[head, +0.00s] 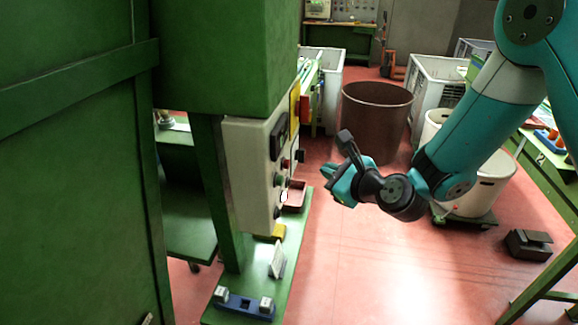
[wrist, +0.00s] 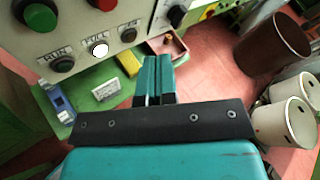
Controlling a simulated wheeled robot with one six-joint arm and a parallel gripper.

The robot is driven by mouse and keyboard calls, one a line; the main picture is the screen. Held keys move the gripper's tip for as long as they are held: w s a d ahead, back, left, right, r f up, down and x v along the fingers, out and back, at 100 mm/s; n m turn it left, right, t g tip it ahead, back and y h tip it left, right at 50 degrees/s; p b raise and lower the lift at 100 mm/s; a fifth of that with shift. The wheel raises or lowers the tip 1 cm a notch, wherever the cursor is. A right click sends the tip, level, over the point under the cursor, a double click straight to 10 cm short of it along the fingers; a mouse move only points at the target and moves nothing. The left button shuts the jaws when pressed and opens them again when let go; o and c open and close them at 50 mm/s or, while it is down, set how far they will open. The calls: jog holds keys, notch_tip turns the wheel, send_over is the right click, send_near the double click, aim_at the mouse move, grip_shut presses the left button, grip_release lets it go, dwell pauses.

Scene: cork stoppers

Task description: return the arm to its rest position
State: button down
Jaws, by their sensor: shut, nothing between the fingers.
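My gripper (head: 328,180) hangs in mid-air in the head view, to the right of a grey control panel (head: 247,172) on the green machine. A gap shows between it and the panel. In the wrist view the gripper's two teal fingers (wrist: 154,80) lie side by side, shut with nothing between them. My teal arm comes down from the upper right of the head view.
The panel carries several buttons, including a lit white one (wrist: 99,49). Below it a green bench (head: 290,255) holds a red-brown tray (head: 295,195) and a blue holder (head: 243,305). A brown bin (head: 375,120) and white drums (head: 480,190) stand behind. Red floor is clear at front centre.

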dwell(0.3)
jog(key=s+r+n+g+b, duration=0.2)
jog(key=s+n+g+b, duration=0.1)
jog(key=s+n, duration=0.4)
jog(key=s+r+n+g+b, duration=0.2)
jog(key=s+n+g, duration=0.25)
jog(key=n, duration=0.45)
jog(key=s+d+n+g+h+b, duration=0.1)
jog(key=s+d+n+g+h, duration=0.1)
jog(key=s+d+n, duration=0.2)
jog(key=s+d+n+g+h+b, duration=0.2)
jog(key=s+d+n, duration=0.1)
jog(key=s+n, duration=0.7)
jog(key=s, duration=0.4)
jog(key=shift+s+d+f+n, duration=0.15)
jog(key=shift+d+n, duration=0.15)
jog(key=shift+d, duration=0.05)
